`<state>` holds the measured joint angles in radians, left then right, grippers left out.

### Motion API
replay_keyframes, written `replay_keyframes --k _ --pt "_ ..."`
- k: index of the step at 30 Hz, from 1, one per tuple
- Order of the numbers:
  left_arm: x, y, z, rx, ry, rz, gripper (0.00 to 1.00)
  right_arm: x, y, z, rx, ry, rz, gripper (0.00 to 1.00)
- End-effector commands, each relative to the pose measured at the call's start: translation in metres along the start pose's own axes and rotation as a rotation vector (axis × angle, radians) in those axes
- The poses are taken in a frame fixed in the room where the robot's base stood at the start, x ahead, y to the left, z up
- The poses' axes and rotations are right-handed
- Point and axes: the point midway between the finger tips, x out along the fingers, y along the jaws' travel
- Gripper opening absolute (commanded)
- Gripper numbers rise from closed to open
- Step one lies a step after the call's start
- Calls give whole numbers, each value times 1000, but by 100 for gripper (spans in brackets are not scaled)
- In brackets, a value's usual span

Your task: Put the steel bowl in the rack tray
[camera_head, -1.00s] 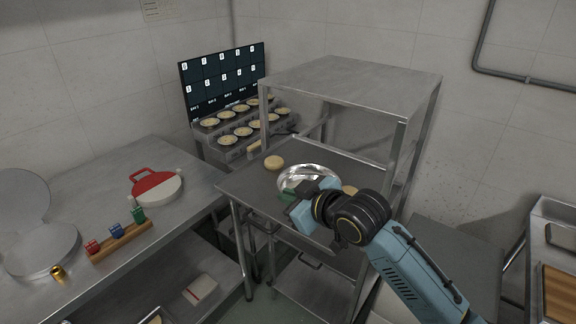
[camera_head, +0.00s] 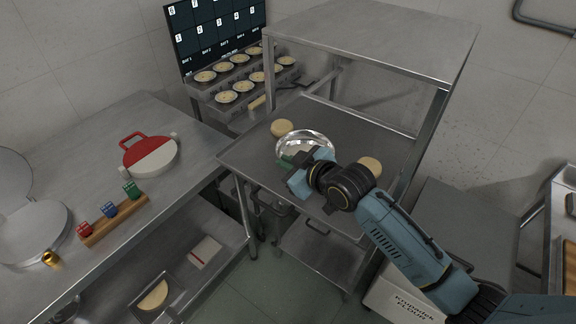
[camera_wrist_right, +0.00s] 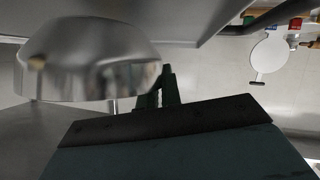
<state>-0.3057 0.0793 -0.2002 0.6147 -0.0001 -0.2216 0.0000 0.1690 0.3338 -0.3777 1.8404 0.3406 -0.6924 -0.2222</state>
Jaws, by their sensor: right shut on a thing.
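The shiny steel bowl (camera_head: 305,143) is over the dark tray (camera_head: 248,156) of the steel rack, between two round dough pieces. My right gripper (camera_head: 293,163) is shut on the near rim of the bowl. The right wrist view shows the bowl (camera_wrist_right: 85,62) beside the green-grey fingers (camera_wrist_right: 162,88), which meet at its edge. The bowl looks roughly level. I cannot tell whether its base touches the tray. The fingertips are partly hidden in the head view. My left gripper is not in view.
One dough piece (camera_head: 282,128) lies behind the bowl to its left, another (camera_head: 369,167) to its right, close to my arm. The rack's top shelf (camera_head: 370,32) overhangs the back. A worktop (camera_head: 90,150) with a red-and-white round tool (camera_head: 150,155) stands left.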

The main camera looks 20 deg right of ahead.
Motion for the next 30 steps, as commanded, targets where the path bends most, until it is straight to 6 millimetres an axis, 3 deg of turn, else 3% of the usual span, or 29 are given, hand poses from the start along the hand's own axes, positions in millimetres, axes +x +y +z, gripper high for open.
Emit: replay_keyframes --k 4,10,11,15,25,30 --pt "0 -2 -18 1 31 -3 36 6 -3 11 -1 4 1 0" --pt "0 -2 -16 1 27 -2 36 6 -3 12 -2 4 1 0" --pt "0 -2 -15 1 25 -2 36 6 -4 13 0 2 0 10" --pt "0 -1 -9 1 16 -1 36 6 -4 13 -1 2 0 28" --pt "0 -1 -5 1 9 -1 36 4 -4 13 -1 2 0 28" --pt "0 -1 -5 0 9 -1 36 -13 -4 14 -2 0 0 28"
